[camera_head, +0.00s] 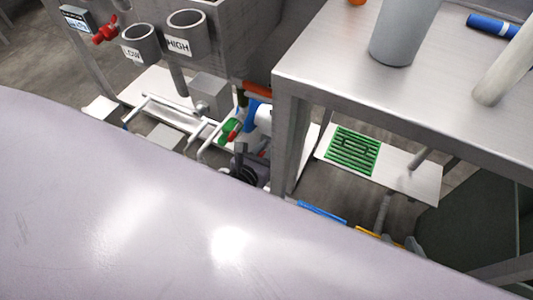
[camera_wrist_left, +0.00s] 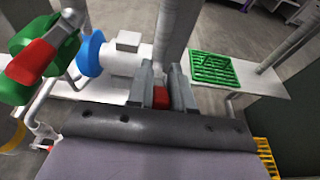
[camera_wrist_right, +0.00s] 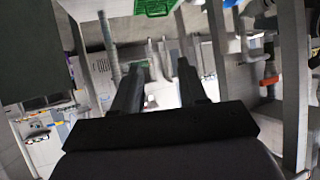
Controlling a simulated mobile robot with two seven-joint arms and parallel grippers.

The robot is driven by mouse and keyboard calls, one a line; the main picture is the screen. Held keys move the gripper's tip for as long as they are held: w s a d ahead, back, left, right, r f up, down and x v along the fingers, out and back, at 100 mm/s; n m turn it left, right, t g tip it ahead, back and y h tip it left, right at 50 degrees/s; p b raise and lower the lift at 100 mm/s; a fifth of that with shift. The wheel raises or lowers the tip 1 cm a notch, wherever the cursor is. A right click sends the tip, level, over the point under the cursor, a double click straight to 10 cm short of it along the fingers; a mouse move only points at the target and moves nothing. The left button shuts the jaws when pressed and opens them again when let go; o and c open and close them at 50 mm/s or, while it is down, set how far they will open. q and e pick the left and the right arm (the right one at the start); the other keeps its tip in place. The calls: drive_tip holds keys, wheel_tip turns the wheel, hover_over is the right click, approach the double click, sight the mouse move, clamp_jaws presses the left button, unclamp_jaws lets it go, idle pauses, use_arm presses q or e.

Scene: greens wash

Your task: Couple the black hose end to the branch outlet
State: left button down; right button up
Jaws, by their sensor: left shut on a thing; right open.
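My left gripper (camera_wrist_left: 162,78) is shut on a small red part (camera_wrist_left: 160,97), seen between its fingers in the left wrist view. In the head view a dark shape low behind the lavender surface, beside the table leg, may be this gripper. A green and red fitting (camera_wrist_left: 45,55) and a blue disc (camera_wrist_left: 90,52) are left of the gripper; the green part also shows in the head view (camera_head: 228,130). My right gripper (camera_wrist_right: 159,70) is open, with nothing between its fingers; I cannot find it in the head view. I cannot make out the black hose end or the branch outlet with certainty.
A steel table (camera_head: 330,65) holds a grey cylinder (camera_head: 404,30) and a blue tube (camera_head: 493,26). A green grate (camera_head: 353,151) lies on a low white shelf. Cups marked LOW (camera_head: 140,45) and HIGH (camera_head: 188,35) stand back left. A smooth lavender surface covers the front.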

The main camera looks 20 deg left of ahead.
use_arm(q)
drive_tip(key=t+b, duration=0.1)
drive_tip(key=b, duration=0.1)
drive_tip(key=shift+s+f+b, duration=0.1)
drive_tip(key=shift+f+b, duration=0.25)
drive_tip(key=shift+f, duration=0.05)
drive_tip(key=shift+r, duration=0.25)
use_arm(e)
drive_tip(key=shift+w+a+f+y, duration=0.1)
drive_tip(key=shift+w+a+y, duration=0.2)
drive_tip(key=shift+a, duration=0.4)
drive_tip(key=shift+w+a+f+y, duration=0.1)
drive_tip(key=shift+w+a+y, duration=0.1)
drive_tip(key=shift+a+y, duration=0.35)
drive_tip(key=shift+a, duration=0.15)
use_arm(q)
drive_tip(key=c, duration=1.1)
unclamp_jaws()
drive_tip(key=shift+s, duration=0.1)
use_arm(e)
drive_tip(key=shift+s, duration=0.15)
